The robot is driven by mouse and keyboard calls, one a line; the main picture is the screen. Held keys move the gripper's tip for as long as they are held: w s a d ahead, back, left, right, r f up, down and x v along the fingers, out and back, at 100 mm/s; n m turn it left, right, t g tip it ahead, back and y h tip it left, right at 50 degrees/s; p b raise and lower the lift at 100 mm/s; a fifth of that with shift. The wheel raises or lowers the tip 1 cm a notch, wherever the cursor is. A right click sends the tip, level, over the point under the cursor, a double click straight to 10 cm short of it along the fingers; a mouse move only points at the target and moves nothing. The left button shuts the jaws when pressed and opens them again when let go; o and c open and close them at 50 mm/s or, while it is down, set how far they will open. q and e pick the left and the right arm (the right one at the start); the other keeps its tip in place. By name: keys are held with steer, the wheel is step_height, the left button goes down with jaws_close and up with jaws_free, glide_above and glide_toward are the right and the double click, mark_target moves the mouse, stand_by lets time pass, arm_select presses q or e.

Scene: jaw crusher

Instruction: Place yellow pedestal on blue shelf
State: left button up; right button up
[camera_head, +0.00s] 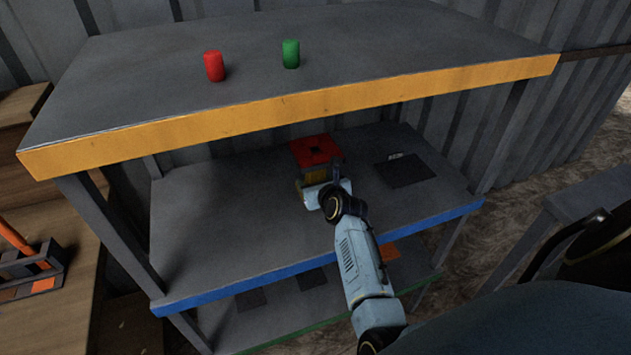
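The blue shelf (235,240) is the middle level of the rack, a grey board with a blue front edge. A pedestal (316,151) with a red top, a small dark square in it and some yellow below is over the back middle of this shelf. I cannot tell whether it rests on the board or is held just above it. My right gripper (322,182) is at the pedestal's near side, its arm reaching in from the lower right. The fingers are small and partly hidden, so their grip is unclear. My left gripper is not in view.
The top shelf (290,99) has a yellow edge and carries a red cylinder (214,66) and a green cylinder (291,54). A dark square (404,170) lies right of the pedestal. The blue shelf's left side is clear. A green-edged shelf (273,321) is below.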

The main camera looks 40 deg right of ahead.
steer(key=shift+r, duration=0.2)
steer(key=shift+s+a, duration=0.1)
steer(key=shift+s, duration=0.2)
steer(key=p+v, duration=0.3)
steer(key=v, duration=0.7)
steer(key=shift+s+r, duration=0.1)
steer(key=shift+s, duration=0.05)
steer(key=shift+s+a+r, duration=0.1)
steer(key=shift+s+r, duration=0.1)
steer(key=shift+s, duration=0.3)
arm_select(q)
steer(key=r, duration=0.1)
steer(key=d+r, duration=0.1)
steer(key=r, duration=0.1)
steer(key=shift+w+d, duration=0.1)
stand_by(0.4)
